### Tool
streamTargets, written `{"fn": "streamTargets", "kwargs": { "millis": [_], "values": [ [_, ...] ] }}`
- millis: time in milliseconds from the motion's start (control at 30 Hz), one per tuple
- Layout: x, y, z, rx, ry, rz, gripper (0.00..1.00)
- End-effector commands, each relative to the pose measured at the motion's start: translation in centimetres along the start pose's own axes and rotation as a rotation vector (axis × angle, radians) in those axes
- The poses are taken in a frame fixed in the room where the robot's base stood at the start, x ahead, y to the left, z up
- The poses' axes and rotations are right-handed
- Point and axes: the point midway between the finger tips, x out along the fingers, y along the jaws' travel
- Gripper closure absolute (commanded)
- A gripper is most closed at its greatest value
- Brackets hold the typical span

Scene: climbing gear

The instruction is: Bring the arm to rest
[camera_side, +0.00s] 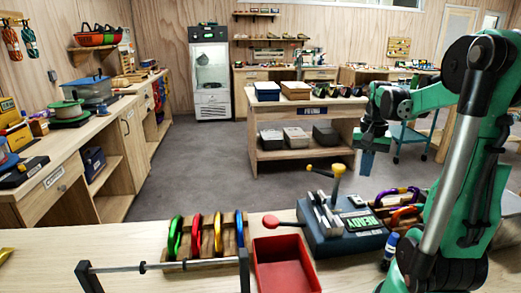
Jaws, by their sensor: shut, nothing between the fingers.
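My gripper (368,158) hangs at the end of my green arm at the right, pointing down. It is in the air above the bench, up and right of the grey machine. The fingers look closed together, with nothing held. The gripper is small in this view and touches nothing that I can see.
More carabiners (402,200) lie right of the machine. Bare bench shows at left.

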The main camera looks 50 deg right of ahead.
Motion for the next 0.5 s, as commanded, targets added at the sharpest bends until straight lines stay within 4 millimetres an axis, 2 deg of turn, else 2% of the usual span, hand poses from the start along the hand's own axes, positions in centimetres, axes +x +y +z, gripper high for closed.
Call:
{"fn": "streamTargets", "kwargs": {
  "millis": [133, 267, 367, 500],
  "values": [
    [-0.6, -3.0, -1.4, -0.042, 0.09, -0.031, 1.0],
    [-1.8, -8.0, -2.0, -0.128, 0.218, -0.097, 1.0],
    [-2.7, -11.5, 0.0, -0.257, 0.29, -0.148, 1.0],
    [-3.0, -14.6, 5.4, -0.497, 0.348, -0.2, 1.0]
  ]
}}
